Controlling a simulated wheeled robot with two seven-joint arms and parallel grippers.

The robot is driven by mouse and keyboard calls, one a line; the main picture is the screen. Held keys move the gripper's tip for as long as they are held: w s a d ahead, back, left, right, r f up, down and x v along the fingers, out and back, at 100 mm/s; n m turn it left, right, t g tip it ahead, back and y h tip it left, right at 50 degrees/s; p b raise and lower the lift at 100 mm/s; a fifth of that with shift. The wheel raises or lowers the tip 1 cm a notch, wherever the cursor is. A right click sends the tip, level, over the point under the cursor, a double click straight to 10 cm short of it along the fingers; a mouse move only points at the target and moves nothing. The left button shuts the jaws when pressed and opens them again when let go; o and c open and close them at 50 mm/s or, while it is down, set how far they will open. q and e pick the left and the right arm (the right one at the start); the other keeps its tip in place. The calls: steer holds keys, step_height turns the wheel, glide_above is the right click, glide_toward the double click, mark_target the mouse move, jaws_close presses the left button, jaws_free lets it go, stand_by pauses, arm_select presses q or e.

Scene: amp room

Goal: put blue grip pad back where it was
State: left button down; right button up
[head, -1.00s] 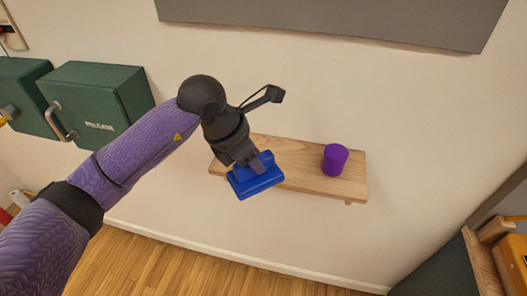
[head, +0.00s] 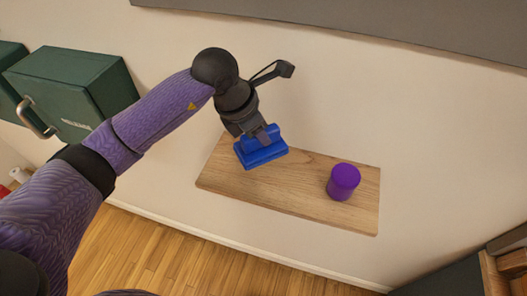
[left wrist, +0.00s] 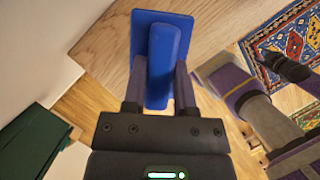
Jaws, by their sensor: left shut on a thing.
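The blue grip pad (head: 261,150) is a flat blue plate with a raised handle. My left gripper (head: 259,135) is shut on its handle, the plate facing down. In the head view the pad appears over the left part of the wooden wall shelf (head: 285,200); whether it touches the shelf I cannot tell. In the left wrist view the pad (left wrist: 160,55) sits between the two fingers (left wrist: 158,85).
A purple cylinder (head: 343,181) stands on the right part of the shelf. The shelf's left part and middle are otherwise bare. Green cases (head: 75,90) hang on the wall at the left. A grey panel (head: 400,25) is on the wall above.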

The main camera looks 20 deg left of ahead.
mark_target(258, 155)
arm_select(q)
steer(key=f, duration=0.7)
steer(key=shift+s, duration=0.25)
steer(key=shift+c, duration=2)
jaws_free()
steer(key=shift+r, duration=0.1)
steer(key=shift+r, duration=0.1)
steer(key=v, duration=1.2)
